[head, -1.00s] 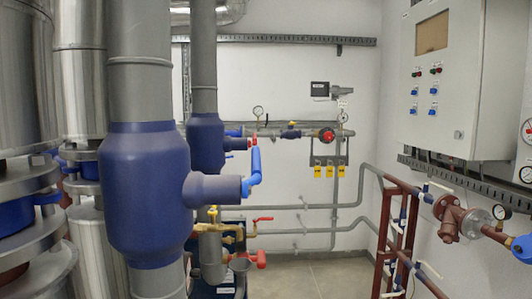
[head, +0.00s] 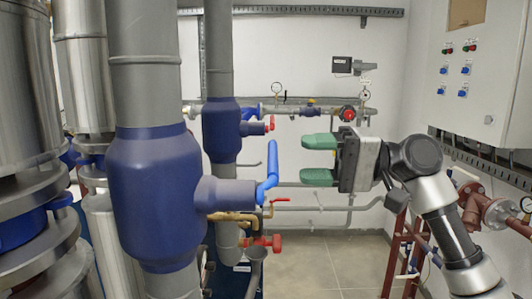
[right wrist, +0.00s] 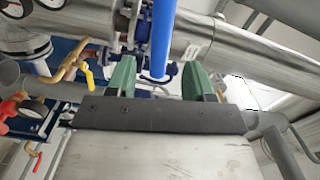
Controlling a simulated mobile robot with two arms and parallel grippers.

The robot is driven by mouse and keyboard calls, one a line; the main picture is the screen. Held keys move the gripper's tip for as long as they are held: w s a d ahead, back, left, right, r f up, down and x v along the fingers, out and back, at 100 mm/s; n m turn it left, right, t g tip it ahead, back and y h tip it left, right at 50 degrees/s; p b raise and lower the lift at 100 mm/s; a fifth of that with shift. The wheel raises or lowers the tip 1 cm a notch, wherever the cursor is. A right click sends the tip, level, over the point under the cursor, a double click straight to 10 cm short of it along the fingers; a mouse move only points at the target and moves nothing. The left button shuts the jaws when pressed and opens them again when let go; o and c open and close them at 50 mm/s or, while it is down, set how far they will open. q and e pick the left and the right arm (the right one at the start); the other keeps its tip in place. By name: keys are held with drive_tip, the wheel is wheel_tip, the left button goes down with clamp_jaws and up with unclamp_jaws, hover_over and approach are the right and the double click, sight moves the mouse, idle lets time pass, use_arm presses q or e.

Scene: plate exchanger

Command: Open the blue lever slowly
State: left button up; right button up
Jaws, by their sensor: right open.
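The blue lever (head: 271,165) stands upright on the stub at the right side of the big blue valve body (head: 155,195). My right gripper (head: 304,160) is to the right of the lever, with its two green fingers apart and pointing left towards it. The fingers do not touch the lever in the head view. In the right wrist view the blue lever (right wrist: 163,40) shows between and beyond the two green fingers (right wrist: 156,75). My left gripper is not in either view.
A second blue valve body (head: 221,130) stands behind. Red handles (head: 262,242) and yellow-brown pipes lie below the lever. A grey control cabinet (head: 480,80) and a red pipe frame (head: 393,240) are at the right. The floor (head: 320,262) between is clear.

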sight(269, 168)
drive_tip(key=a+p, duration=0.2)
drive_tip(key=a, duration=0.6)
drive_tip(key=shift+a, duration=0.25)
clamp_jaws()
